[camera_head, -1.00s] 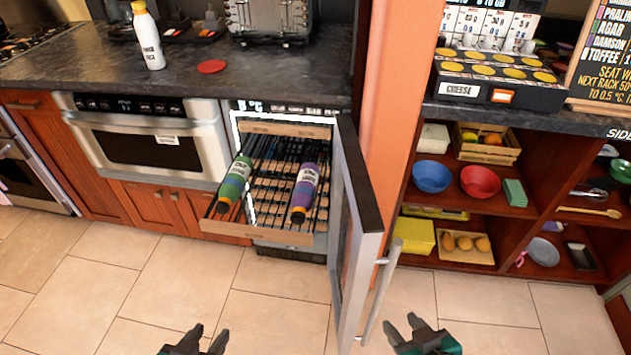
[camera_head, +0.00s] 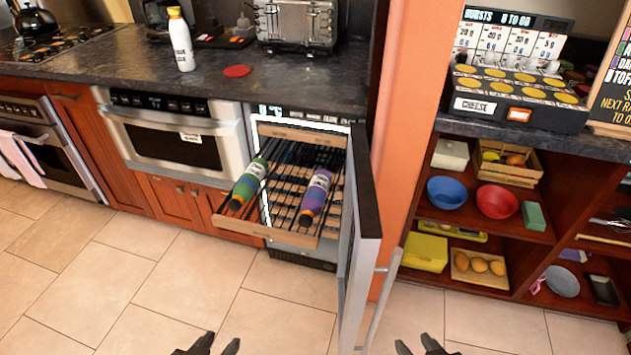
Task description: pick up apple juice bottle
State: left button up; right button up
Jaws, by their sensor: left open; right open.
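Three bottles are in view, and their labels are too small to tell which is apple juice. A green bottle (camera_head: 249,183) and a purple bottle (camera_head: 316,197) lie on the pulled-out wire rack (camera_head: 282,237) of the open cooler. A white bottle (camera_head: 181,40) with an orange-yellow cap stands upright on the dark counter. My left gripper (camera_head: 207,343) is open and empty at the bottom edge, below the rack in the picture. My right gripper (camera_head: 418,345) is open and empty at the bottom, right of the cooler door. Both are apart from the bottles and partly cut off.
The cooler door (camera_head: 363,240) stands open on the rack's right, its handle (camera_head: 382,300) toward me. A microwave drawer (camera_head: 180,140) is left of the cooler. Shelves with a blue bowl (camera_head: 447,192) and red bowl (camera_head: 496,201) are right. The tiled floor (camera_head: 150,290) is clear.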

aim_at(246, 187)
jog(key=j+z, duration=0.25)
jog(key=j, duration=0.45)
jog(key=j+z, duration=0.25)
jog(key=j, duration=0.4)
jog(key=i+j+z, duration=0.1)
jog(key=j+z, duration=0.15)
jog(key=j, duration=0.15)
jog(key=j+z, duration=0.3)
jog(key=j, duration=0.15)
jog(key=i+j+z, duration=0.5)
jog(key=j, duration=0.35)
jog(key=i+j+z, duration=0.1)
jog(key=i+j, duration=0.2)
